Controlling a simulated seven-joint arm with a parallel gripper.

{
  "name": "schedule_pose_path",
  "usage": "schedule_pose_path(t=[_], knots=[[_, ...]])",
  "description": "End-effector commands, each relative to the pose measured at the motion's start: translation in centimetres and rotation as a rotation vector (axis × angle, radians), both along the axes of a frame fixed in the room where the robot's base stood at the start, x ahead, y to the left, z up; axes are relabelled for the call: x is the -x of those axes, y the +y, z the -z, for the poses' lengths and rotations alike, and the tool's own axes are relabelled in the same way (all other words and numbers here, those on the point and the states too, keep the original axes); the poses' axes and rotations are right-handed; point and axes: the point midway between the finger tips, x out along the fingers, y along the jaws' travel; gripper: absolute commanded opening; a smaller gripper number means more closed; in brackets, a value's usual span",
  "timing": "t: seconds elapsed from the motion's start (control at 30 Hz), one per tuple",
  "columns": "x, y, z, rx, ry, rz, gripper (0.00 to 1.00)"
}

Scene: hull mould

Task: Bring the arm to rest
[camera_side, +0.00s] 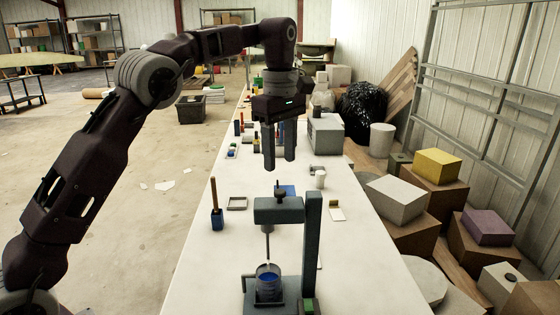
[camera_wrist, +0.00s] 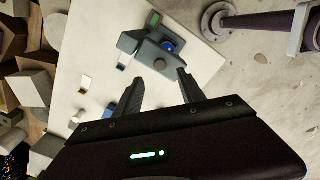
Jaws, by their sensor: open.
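My gripper (camera_side: 279,165) hangs pointing down above the long white table (camera_side: 200,285), with its two fingers apart and nothing between them. In the wrist view my gripper (camera_wrist: 157,84) also shows open and empty, with the table beneath it. A grey stirring stand (camera_side: 311,240) is on the near part of the table, in front of the gripper. A thin rod hangs from its head into a cup of blue liquid (camera_side: 268,288) on its base. The stand also shows in the wrist view (camera_wrist: 150,50), ahead of the fingertips and apart from them.
A blue pot with a brush (camera_side: 217,218), a small tray (camera_side: 237,203) and a white cup (camera_side: 320,178) stand on the table. A grey box (camera_side: 324,134) is farther back. Boxes (camera_side: 398,197) crowd the right side. The floor at left is mostly clear.

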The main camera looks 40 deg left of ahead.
Motion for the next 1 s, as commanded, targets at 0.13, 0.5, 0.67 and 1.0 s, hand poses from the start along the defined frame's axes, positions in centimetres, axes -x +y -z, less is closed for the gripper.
schedule_pose_path(t=[0.13,0.5,0.67,1.0], knots=[[0.0,0.0,0.0,0.0,0.0,0.0,0.47],[8.7,-0.2,-6.1,0.011,-0.157,0.405,0.47],[19.8,-1.5,-6.3,-0.092,-0.302,0.887,0.47],[32.7,-2.5,2.0,-0.381,-0.386,1.516,0.47]])
